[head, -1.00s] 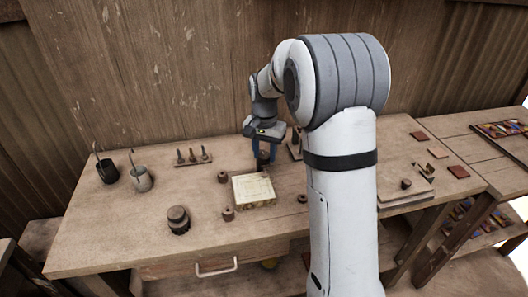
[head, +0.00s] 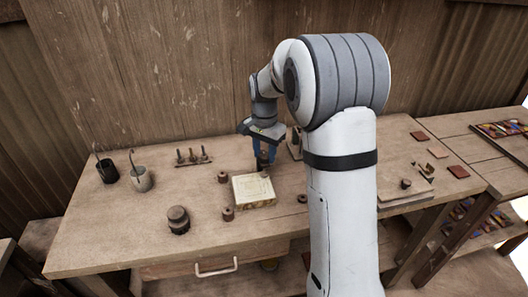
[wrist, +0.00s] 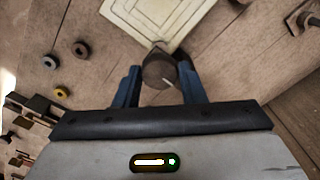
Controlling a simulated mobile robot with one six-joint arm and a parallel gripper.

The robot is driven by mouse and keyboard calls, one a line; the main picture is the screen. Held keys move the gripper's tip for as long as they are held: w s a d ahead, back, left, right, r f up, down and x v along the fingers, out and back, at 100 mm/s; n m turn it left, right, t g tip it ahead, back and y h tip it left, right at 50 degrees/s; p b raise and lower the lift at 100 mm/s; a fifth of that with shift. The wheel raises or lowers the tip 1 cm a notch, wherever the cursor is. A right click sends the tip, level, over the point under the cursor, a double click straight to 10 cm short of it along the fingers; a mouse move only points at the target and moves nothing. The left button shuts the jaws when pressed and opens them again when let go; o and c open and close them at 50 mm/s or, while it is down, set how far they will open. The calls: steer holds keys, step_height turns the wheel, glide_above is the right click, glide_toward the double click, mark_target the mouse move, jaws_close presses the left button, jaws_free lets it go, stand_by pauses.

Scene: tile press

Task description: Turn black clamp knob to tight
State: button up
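The black clamp knob (wrist: 158,70) is a dark round knob with a pale pointer line toward the lower right in the wrist view. It stands at the edge of a cream tile-patterned plate (wrist: 150,22). In the head view the plate (head: 253,191) lies mid-table, with the knob at its back edge, partly hidden by my fingers. My gripper (wrist: 161,82) has its two blue fingers apart on either side of the knob. A narrow gap shows on the right; contact on the left is unclear. In the head view my gripper (head: 265,152) points down over it.
Small brown spools (head: 228,214) stand around the plate. A rack of small tools (head: 193,160) is behind. The front left table is clear.

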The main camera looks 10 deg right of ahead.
mark_target(265, 156)
steer(key=o, duration=0.4)
steer(key=shift+r, duration=0.1)
step_height(265, 156, up, 8)
steer(key=shift+f, duration=0.2)
stand_by(0.3)
steer(key=shift+s+r, duration=0.1)
steer(key=shift+s, duration=0.2)
steer(key=s+n+t, duration=0.1)
steer(key=s+n, duration=0.2)
steer(key=s, duration=0.6)
steer(key=s+f+n+t, duration=0.1)
steer(key=s+n, duration=0.2)
steer(key=s, duration=0.6)
steer(key=s+f+n, duration=0.1)
steer(key=s+n, duration=0.2)
steer(key=s, duration=0.6)
steer(key=shift+s+t, duration=0.2)
steer(key=shift+t, duration=0.2)
